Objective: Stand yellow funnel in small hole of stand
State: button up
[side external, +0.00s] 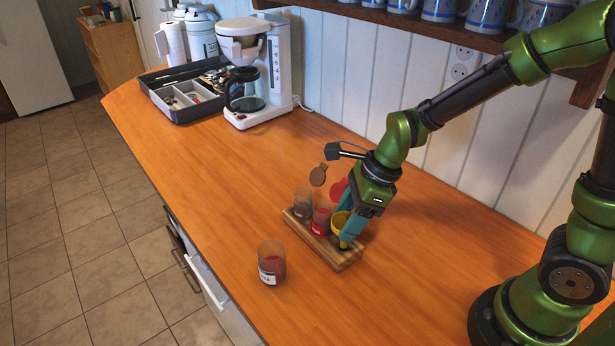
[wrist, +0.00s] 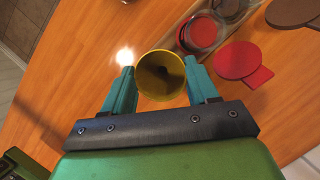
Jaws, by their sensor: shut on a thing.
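The yellow funnel (side external: 341,220) is between the teal fingers of my gripper (side external: 352,232), which is shut on it. In the wrist view the funnel (wrist: 150,85) shows its round mouth, with a finger on each side of my gripper (wrist: 160,78). The funnel looks roughly upright over the right end of the wooden stand (side external: 338,264), spout down. A dark spot shows on the stand by the spout; I cannot tell whether the spout is in a hole. My fingers partly hide this end.
On the stand are a clear jar with grey-brown contents (side external: 303,207) and a jar with red contents (side external: 320,222). A brown lid (side external: 318,175) and red lid (side external: 337,190) are behind them. A labelled jar (side external: 271,264) stands in front. A coffee maker (side external: 247,60) and utensil tray (side external: 172,113) are farther back.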

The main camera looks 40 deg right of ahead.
jog(key=shift+f, duration=1.4)
jog(key=o, duration=1.1)
jog(key=shift+r, duration=0.1)
jog(key=v, duration=1.6)
jog(key=shift+d+r, duration=0.2)
jog(key=shift+r, duration=0.15)
jog(key=shift+s, duration=0.1)
